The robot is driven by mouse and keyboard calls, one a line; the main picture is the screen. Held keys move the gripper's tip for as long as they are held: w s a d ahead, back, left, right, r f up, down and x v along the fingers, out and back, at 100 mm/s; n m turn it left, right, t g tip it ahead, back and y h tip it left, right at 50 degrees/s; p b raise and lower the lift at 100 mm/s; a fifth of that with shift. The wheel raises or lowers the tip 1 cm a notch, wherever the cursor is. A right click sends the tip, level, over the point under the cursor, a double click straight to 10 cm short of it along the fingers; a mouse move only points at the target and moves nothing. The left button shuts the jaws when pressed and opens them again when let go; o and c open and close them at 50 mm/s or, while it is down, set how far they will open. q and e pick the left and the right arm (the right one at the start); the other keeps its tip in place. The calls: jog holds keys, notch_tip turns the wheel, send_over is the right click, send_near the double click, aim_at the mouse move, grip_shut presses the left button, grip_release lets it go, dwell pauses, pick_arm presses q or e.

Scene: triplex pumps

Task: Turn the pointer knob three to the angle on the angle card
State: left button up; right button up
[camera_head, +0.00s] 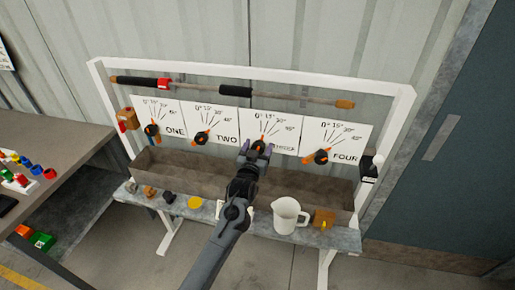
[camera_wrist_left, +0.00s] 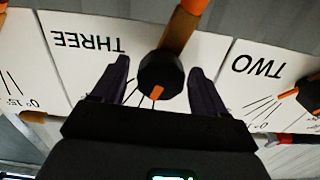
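Pointer knob three, black with an orange mark (camera_wrist_left: 160,72), sits in front of the white card marked THREE (camera_wrist_left: 85,50). In the head view the knob (camera_head: 258,146) is partly hidden by my left gripper (camera_head: 255,152). In the left wrist view, which is upside down, the fingers of my left gripper (camera_wrist_left: 160,88) are spread on both sides of the knob. A small gap shows at the left finger; the right finger is very close, and contact cannot be told. The orange mark points toward the angle lines' side of the card. My right gripper is not in view.
Knobs one (camera_head: 151,130), two (camera_head: 201,138) and four (camera_head: 321,157) stand beside it on the white frame (camera_head: 405,105). A brown trough (camera_head: 190,168) runs below. A white jug (camera_head: 287,215) and small parts stand on the grey shelf (camera_head: 345,238).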

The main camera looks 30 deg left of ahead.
pick_arm(q)
jog(key=shift+s, duration=0.1)
jog(key=p+v, duration=0.1)
jog(key=v, duration=0.9)
jog(key=shift+s, duration=0.35)
jog(key=shift+d, duration=0.1)
jog(key=s+d+f+m+g+h, duration=0.25)
jog(key=s+f+g, duration=0.25)
jog(key=s+f, duration=1.2)
jog(key=s+d+m+g+h, duration=0.3)
jog(key=s+g, duration=0.5)
jog(key=s, duration=1.1)
notch_tip(320, 180, up, 33)
jog(key=d+n+p, duration=0.1)
jog(key=p, duration=3.2)
jog(key=shift+s+g+y, duration=0.2)
jog(key=shift+g+y, duration=0.2)
jog(key=shift+y, duration=0.05)
